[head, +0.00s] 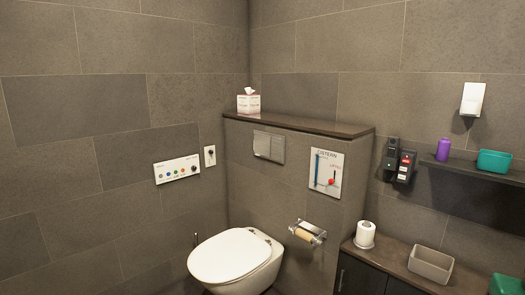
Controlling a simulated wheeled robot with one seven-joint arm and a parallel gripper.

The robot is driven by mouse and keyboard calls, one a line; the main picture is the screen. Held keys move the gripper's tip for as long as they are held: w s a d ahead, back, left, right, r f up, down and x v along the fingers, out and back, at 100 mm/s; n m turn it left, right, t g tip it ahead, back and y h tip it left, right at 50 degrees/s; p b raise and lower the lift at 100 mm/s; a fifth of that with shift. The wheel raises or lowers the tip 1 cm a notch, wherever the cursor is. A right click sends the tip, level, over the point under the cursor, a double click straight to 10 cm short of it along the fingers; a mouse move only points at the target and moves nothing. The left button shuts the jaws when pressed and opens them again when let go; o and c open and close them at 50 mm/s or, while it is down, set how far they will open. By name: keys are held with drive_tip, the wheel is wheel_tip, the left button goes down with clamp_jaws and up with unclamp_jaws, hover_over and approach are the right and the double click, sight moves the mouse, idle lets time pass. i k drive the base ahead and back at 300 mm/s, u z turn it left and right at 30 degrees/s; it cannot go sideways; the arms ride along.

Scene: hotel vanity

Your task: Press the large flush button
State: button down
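A metallic flush plate (269,146) is set in the tiled wall box above the toilet (235,257). It looks split into two buttons side by side, but it is too small here to tell for sure which one is larger. The toilet's white lid is down. Nothing stands in front of the flush plate or touches it. My gripper is not in view.
A tissue box (249,102) stands on the dark ledge (310,124). A cistern panel (326,171) and a paper holder (307,232) are right of the plate. A switch panel (177,169) is left. A counter (390,262) holds a paper roll (365,234) and basket (431,264).

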sight(261, 142)
drive_tip(key=u, duration=1.9)
drive_tip(key=i, duration=0.95)
drive_tip(key=z, duration=2.15)
drive_tip(key=i, duration=0.9)
drive_tip(key=z, duration=0.05)
